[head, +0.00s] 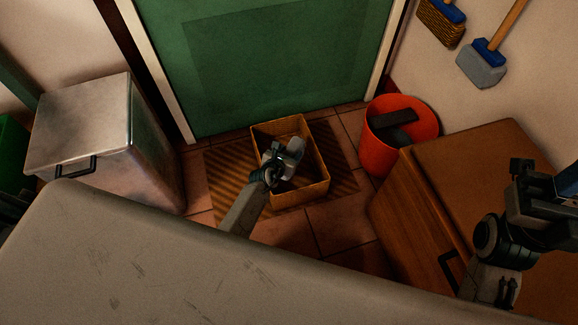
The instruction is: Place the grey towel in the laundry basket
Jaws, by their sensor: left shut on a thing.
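The laundry basket appears to be the open, square-sided tan box (318,190) on the floor in front of the green door. My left gripper (284,160) reaches over the box opening. It is shut on a small light grey piece (294,147), which looks like the grey towel. Much of the towel is hidden by the gripper, and I cannot tell whether it touches the box. The box's inside is dark, and its contents are unclear. My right gripper (525,180) is at the right edge above the wooden cabinet, partly cut off; its jaws are unclear.
The box stands on a striped mat (228,180). A red bucket (427,115) with dark items stands to its right, beside a wooden cabinet (475,160). A metal chest (85,130) is at left. A pale worktop (150,270) fills the foreground. Brushes (483,68) hang on the wall.

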